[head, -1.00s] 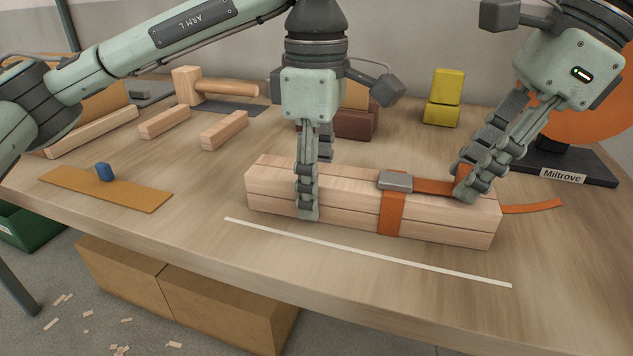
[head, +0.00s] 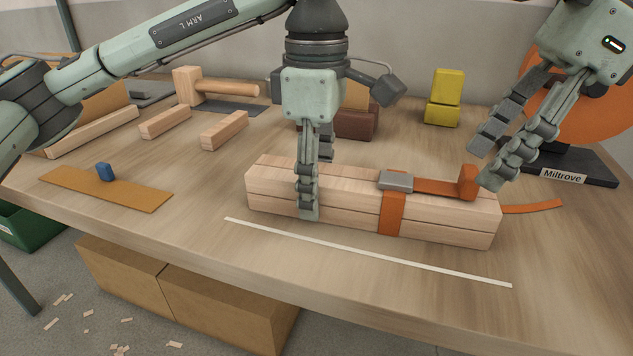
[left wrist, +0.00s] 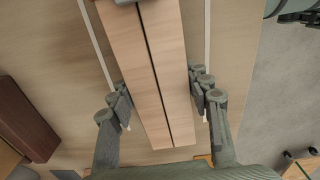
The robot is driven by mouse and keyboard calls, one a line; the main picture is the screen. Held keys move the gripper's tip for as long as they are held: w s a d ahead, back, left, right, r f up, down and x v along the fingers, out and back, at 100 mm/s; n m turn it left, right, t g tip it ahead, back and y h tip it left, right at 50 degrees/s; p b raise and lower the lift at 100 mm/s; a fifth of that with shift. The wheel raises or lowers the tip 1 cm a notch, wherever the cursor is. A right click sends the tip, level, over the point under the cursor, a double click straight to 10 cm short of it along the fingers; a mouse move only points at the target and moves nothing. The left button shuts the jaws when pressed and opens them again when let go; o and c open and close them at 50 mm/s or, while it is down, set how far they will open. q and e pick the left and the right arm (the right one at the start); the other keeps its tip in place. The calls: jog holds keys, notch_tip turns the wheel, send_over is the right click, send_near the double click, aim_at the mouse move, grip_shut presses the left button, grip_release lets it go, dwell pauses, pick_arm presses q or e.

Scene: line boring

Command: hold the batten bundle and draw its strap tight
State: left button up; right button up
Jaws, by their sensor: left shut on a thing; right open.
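The batten bundle (head: 345,205) of pale wood lies on the bench, with an orange strap (head: 391,214) around it. A grey buckle (head: 396,181) sits on top, and the strap runs right from it to an upright orange tab (head: 468,183). A loose strap tail (head: 533,207) extends past the bundle's right end. My left gripper (head: 308,200) is shut across the bundle left of the strap; the left wrist view shows its fingers on both sides of the bundle (left wrist: 155,80). My right gripper (head: 484,168) is open, just right of the tab, and appears apart from it.
A white strip (head: 365,252) lies along the bench (head: 200,225) in front of the bundle. A mallet (head: 190,86), short wood blocks (head: 224,130), yellow blocks (head: 443,98) and an orange disc on a dark base (head: 573,165) stand behind. A tan strip with a blue piece (head: 105,172) lies left.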

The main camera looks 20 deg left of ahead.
jog(key=v, duration=0.9)
jog(key=shift+r, duration=0.15)
dwell(0.4)
dwell(0.6)
pick_arm(q)
jog(key=o, duration=2)
jog(key=shift+r, duration=0.15)
